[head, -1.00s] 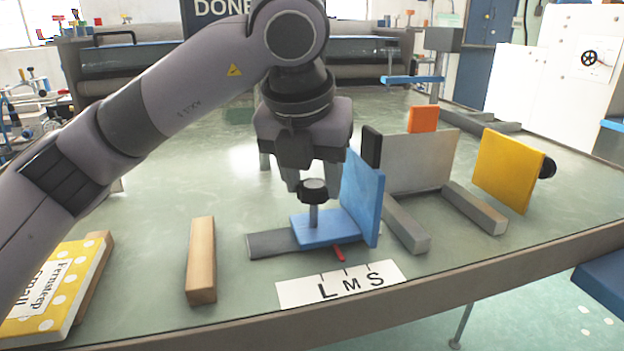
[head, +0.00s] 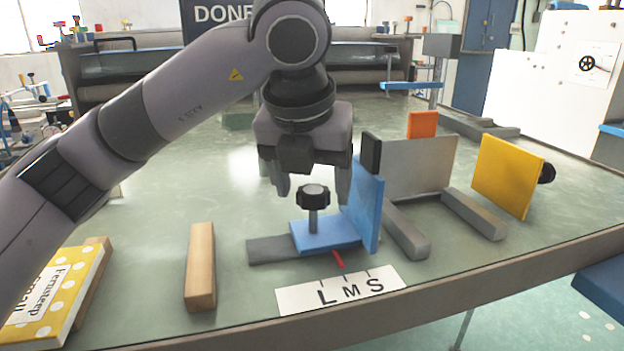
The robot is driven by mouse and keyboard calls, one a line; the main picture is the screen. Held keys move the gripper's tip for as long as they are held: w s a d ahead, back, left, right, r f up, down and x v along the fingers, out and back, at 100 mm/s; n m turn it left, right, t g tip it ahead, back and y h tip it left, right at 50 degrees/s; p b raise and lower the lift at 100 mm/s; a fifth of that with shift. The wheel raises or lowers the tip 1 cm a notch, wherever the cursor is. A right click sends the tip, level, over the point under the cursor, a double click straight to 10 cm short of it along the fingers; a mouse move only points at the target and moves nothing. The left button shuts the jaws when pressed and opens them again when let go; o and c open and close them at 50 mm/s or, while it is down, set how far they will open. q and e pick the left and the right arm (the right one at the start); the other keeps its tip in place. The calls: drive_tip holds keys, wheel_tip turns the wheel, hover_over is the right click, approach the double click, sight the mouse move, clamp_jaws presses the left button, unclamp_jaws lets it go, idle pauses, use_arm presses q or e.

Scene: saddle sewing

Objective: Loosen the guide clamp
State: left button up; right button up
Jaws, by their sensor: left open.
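The guide clamp is a black knob (head: 313,196) on a grey post, standing on the base of the blue guide (head: 322,235). The guide's upright blue plate (head: 368,205) rises at its right side. A red pointer (head: 338,259) sticks out at the guide's front, above the white scale card (head: 340,291) marked L, M, S, nearest the M. My left gripper (head: 312,190) is open, pointing down, with its fingers apart above and to either side of the knob. I cannot tell whether a finger touches it. My right gripper does not show.
A grey rail (head: 270,249) runs under the guide. A wooden block (head: 200,266) and a yellow dotted packet (head: 50,297) lie to the left. A grey plate (head: 421,168), grey bars (head: 472,214) and a yellow panel (head: 506,176) stand to the right.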

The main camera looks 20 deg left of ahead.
use_arm(q)
drive_tip(key=v, duration=0.7)
drive_tip(key=shift+p, duration=0.45)
